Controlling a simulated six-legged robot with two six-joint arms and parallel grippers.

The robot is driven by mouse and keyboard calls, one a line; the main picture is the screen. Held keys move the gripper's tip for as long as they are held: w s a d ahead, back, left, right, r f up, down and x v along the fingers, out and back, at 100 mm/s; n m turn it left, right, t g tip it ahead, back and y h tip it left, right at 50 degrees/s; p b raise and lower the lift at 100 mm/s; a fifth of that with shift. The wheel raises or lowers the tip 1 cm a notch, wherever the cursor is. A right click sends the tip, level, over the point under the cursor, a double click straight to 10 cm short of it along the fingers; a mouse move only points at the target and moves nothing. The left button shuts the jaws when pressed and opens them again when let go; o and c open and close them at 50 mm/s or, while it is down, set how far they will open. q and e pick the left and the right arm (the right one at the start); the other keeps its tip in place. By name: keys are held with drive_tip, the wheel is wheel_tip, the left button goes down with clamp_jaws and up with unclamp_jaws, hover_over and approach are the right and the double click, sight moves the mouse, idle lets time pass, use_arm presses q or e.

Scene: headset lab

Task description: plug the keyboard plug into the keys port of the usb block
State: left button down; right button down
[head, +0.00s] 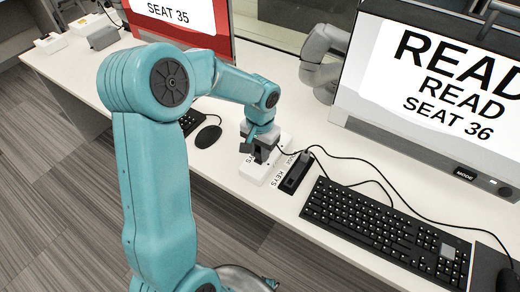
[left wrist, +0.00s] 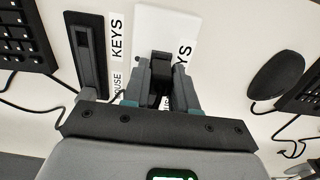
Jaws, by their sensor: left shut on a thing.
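My left gripper (head: 262,150) is shut on a small black plug, taken as the keyboard plug (left wrist: 160,75), which stands between the fingers in the left wrist view. The gripper is over a white block (left wrist: 168,22) with a label ending in "YS", partly hidden by the fingers. The white block also shows in the head view (head: 252,172). Whether the plug touches the block is hidden. A black block (head: 295,173) with KEYS and MOUSE labels lies right of the gripper; it also shows in the left wrist view (left wrist: 90,45). My right gripper is not in view.
A black keyboard (head: 385,232) lies right of the black block, with cables running behind it. A dark mouse (head: 208,136) lies left of the gripper. A READ SEAT 36 monitor (head: 430,85) and a red SEAT 35 monitor (head: 180,25) stand at the back.

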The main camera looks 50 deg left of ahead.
use_arm(q)
drive_tip(key=shift+f, duration=0.2)
drive_tip(key=c, duration=0.8)
unclamp_jaws()
wheel_tip(320, 180, up, 16)
drive_tip(key=p, duration=0.1)
drive_tip(key=shift+r+p, duration=0.2)
drive_tip(key=shift+p, duration=0.15)
